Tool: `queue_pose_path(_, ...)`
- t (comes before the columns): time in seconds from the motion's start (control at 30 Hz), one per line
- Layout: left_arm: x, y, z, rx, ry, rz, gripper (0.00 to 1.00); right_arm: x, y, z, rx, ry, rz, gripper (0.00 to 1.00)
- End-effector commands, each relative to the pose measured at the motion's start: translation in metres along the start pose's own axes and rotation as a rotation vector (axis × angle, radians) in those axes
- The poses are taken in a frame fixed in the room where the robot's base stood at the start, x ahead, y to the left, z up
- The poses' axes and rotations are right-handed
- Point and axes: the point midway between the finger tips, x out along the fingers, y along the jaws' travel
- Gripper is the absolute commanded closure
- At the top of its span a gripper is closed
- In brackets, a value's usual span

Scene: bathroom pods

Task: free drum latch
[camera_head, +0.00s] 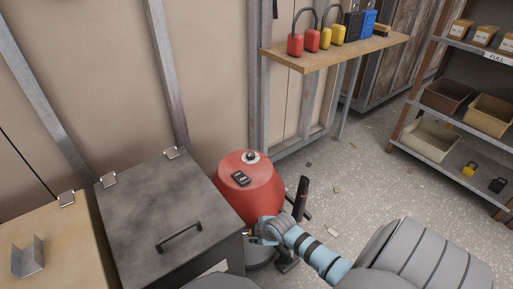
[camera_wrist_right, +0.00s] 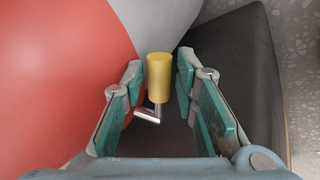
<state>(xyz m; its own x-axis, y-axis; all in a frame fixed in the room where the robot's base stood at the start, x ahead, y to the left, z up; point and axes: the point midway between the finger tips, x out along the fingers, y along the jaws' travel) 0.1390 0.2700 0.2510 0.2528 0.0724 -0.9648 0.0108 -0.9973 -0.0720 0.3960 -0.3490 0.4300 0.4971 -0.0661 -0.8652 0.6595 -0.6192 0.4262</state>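A red rounded drum (camera_head: 250,190) stands on the floor beside a dark grey lidded box. It fills the left of the right wrist view (camera_wrist_right: 60,80), with a grey surface beside it. A yellow cylindrical knob (camera_wrist_right: 160,78) on a bent metal pin (camera_wrist_right: 147,116), seemingly the latch, shows in the wrist view. My right gripper (camera_head: 262,232) is low at the drum's front right side. In the wrist view its two teal-padded fingers (camera_wrist_right: 161,72) stand either side of the knob, with a narrow gap on each side. My left gripper is not in view.
The dark grey box (camera_head: 165,205) stands directly left of the drum. A black upright handle (camera_head: 300,198) rises just right of it. A wooden shelf (camera_head: 335,50) with padlocks is behind. A rack (camera_head: 470,95) with bins stands at right, with open floor between.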

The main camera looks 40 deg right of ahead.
Motion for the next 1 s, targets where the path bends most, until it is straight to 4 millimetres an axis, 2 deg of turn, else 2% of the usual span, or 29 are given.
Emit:
queue_pose_path(0.27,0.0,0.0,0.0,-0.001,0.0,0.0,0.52,-0.005,0.001,0.0,-0.002,0.0,0.0,0.73)
queue_pose_path(0.37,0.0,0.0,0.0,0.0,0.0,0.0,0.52,-0.021,0.001,0.0,-0.005,0.001,0.003,0.73)
queue_pose_path(0.6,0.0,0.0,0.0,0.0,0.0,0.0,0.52,-0.088,0.0,0.0,-0.008,0.0,0.001,0.73)
queue_pose_path(0.7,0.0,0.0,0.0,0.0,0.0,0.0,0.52,-0.108,0.001,0.0,-0.006,0.0,0.002,0.73)
queue_pose_path(0.83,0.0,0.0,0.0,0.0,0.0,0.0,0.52,-0.119,0.0,-0.001,-0.003,0.001,0.0,0.73)
queue_pose_path(1.0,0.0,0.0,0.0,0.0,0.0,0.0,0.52,-0.12,0.0,-0.001,-0.001,0.001,-0.001,0.73)
